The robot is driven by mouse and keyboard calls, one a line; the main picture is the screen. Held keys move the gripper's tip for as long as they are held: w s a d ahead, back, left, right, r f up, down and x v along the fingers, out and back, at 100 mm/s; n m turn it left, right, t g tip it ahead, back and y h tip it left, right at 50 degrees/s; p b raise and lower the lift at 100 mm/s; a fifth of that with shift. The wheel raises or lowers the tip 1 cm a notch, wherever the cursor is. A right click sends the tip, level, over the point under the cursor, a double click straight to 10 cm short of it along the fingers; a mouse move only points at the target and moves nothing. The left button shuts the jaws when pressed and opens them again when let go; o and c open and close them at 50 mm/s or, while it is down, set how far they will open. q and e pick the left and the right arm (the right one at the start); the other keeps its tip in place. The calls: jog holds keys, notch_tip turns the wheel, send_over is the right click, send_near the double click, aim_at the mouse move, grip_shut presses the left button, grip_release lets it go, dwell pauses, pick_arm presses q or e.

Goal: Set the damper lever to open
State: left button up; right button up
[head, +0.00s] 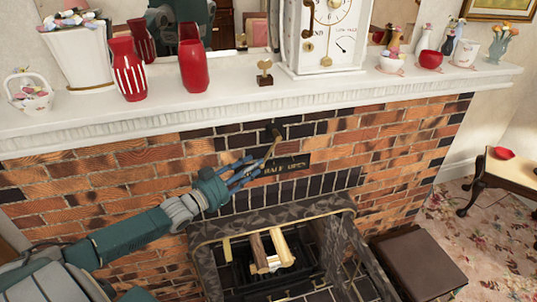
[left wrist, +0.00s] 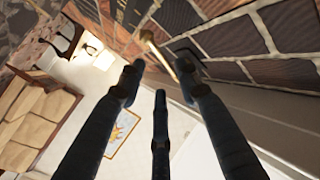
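The damper lever (head: 270,148) is a thin brass rod on a dark pivot in the brick chimney front, just below the mantel. It slants down and to the left. A dark plate (head: 287,166) beside its lower end reads "HALF OPEN", partly covered. My left gripper (head: 252,168) reaches in from the left with its fingers spread, close to the lever's lower end. In the left wrist view, the brass lever (left wrist: 157,48) shows between and beyond the open fingertips (left wrist: 160,83); I cannot tell whether they touch it. My right gripper is not in view.
The white mantel (head: 220,111) overhangs above, with red vases (head: 193,68), a clock (head: 327,35), a small brass ornament (head: 264,74) and several cups. A brown box (head: 415,262) stands at right.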

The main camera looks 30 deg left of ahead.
aim_at(268, 156)
pick_arm(q)
jog(key=w, duration=0.2)
jog(key=w+d, duration=0.1)
jog(key=w, duration=0.5)
jog(key=shift+w+d+f+p, duration=0.1)
jog(key=shift+w+d+p, duration=0.1)
jog(key=shift+p, duration=0.1)
jog(key=shift+s, duration=0.1)
jog(key=shift+c, duration=0.6)
grip_shut()
